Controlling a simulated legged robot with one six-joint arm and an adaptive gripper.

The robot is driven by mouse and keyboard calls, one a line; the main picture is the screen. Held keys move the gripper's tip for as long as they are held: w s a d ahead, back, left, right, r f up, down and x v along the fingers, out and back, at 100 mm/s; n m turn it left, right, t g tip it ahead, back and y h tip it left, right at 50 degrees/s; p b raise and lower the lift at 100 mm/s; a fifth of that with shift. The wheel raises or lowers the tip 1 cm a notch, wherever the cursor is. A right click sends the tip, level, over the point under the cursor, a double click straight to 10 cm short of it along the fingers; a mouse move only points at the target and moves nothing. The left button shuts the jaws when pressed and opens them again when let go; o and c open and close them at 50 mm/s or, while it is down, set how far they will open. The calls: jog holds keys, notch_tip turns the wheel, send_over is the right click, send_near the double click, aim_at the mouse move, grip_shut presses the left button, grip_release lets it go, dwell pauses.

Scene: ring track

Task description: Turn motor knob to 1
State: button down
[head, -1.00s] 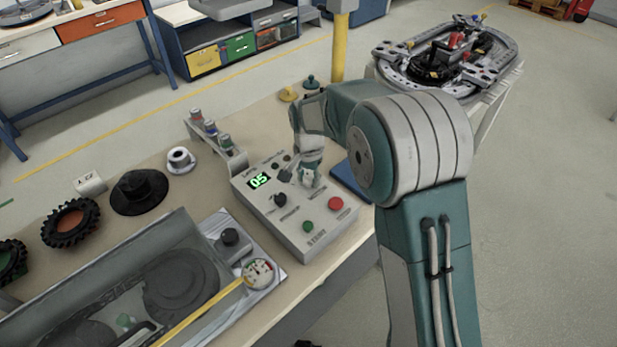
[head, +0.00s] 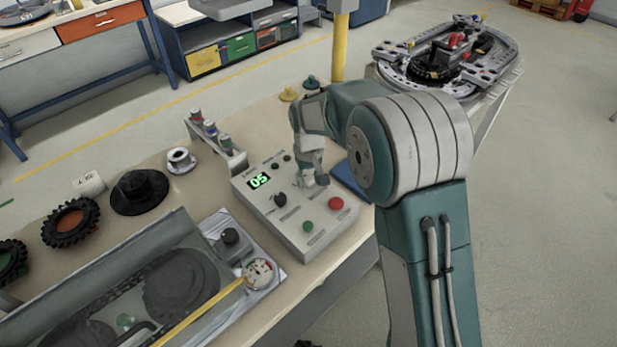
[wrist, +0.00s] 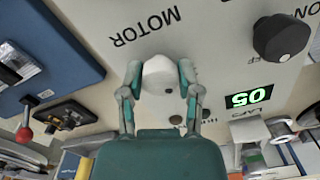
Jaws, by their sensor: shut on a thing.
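The control box (head: 315,240) stands on the bench in the head view, with a green display (head: 258,181) reading 05. In the wrist view, the motor knob (wrist: 158,76) is pale and round, beside the printed MOTOR label, which appears upside down. My gripper (wrist: 160,80) is shut on this knob, one teal finger on each side. In the head view my gripper (head: 312,179) is low over the box's upper right part and hides the knob. The knob's pointer setting cannot be read.
A black knob (head: 279,200), a green button (head: 307,227) and a red button (head: 335,203) are close to my gripper on the box. Small bottles in a rack (head: 218,141) stand behind it. A blue panel (wrist: 45,50) lies beside the box.

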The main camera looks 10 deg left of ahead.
aim_at(307, 176)
jog(key=shift+n, duration=2)
jog(key=shift+c, duration=1.5)
grip_release()
jog(key=shift+w+a, duration=0.1)
notch_tip(307, 176, up, 12)
jog(key=shift+f, duration=0.1)
